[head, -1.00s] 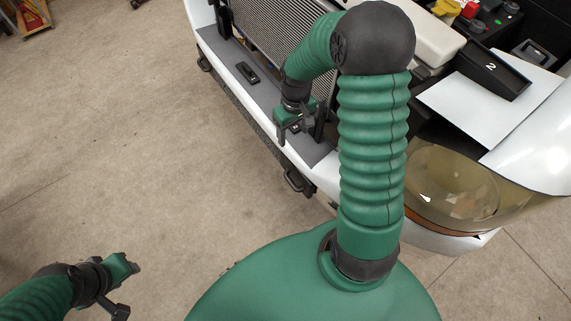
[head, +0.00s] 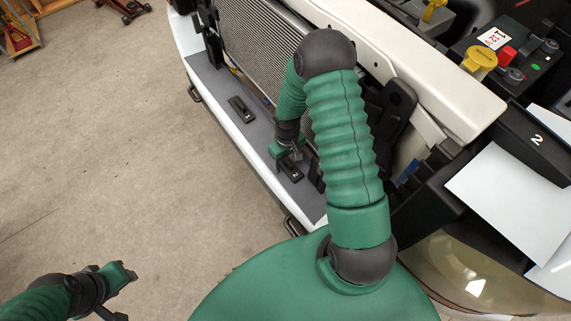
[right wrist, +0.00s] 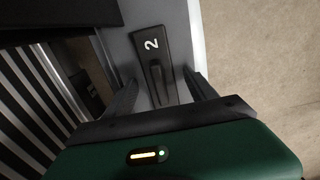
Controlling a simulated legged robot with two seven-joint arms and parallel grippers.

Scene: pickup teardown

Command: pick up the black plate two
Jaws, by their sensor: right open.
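The black plate two (right wrist: 152,55), a small black bar with a white "2" and a raised middle, lies on the grey bumper top. In the head view the plate (head: 291,171) shows just below my right gripper (head: 288,152). My right gripper is open. In the right wrist view its fingers (right wrist: 160,88) stand either side of the plate's near part, with gaps visible; whether they reach down to its height I cannot tell. My left gripper (head: 127,294) is open and empty over the floor at lower left.
Another small black plate (head: 241,108) lies farther along the bumper. The slatted radiator (head: 262,45) rises behind the bumper.

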